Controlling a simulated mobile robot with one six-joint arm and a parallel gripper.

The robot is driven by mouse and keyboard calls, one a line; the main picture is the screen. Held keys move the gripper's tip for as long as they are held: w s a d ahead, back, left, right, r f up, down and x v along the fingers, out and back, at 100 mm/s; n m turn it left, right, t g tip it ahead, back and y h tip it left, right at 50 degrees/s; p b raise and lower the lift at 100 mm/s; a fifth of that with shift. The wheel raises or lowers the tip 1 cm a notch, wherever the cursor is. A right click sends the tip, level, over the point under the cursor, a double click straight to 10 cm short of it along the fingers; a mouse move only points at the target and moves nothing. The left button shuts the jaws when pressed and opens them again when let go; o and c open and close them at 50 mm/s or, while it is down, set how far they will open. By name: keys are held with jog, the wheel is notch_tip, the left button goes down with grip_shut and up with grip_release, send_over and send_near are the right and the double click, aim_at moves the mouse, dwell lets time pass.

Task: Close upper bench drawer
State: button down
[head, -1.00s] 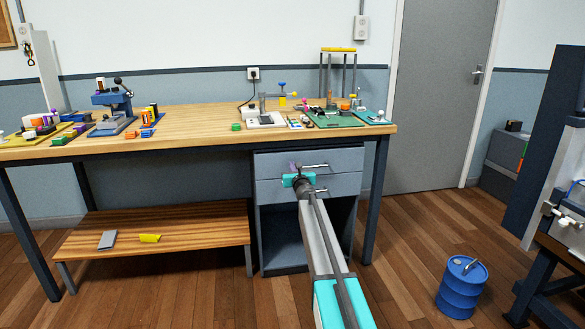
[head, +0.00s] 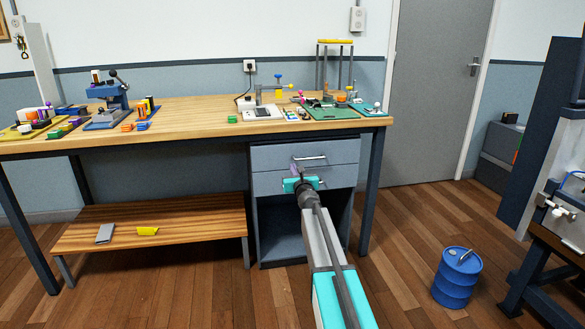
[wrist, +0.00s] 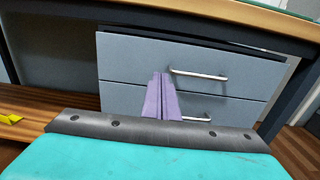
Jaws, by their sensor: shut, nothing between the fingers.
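The upper bench drawer (head: 272,157) has a grey front with a silver bar handle (head: 310,157), under the right part of the workbench. In the wrist view its front (wrist: 130,55) shows a dark gap along its top edge and seems to stand slightly out; how far I cannot tell. My gripper (head: 294,171) is in front of the drawers, near the seam between upper and lower. Its purple fingers (wrist: 160,78) are together and empty, left of the upper handle (wrist: 199,74). Whether they touch the drawer front I cannot tell.
The lower drawer (head: 265,184) has its own handle, partly behind my gripper. An open compartment (head: 275,235) lies below. A low wooden shelf (head: 170,222) stands left, and a blue barrel (head: 455,280) on the floor at right. Tools and parts cover much of the benchtop (head: 190,109).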

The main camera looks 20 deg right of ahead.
jog(key=shift+s+a, duration=0.15)
jog(key=shift+s, duration=1)
jog(key=shift+a+r, duration=0.1)
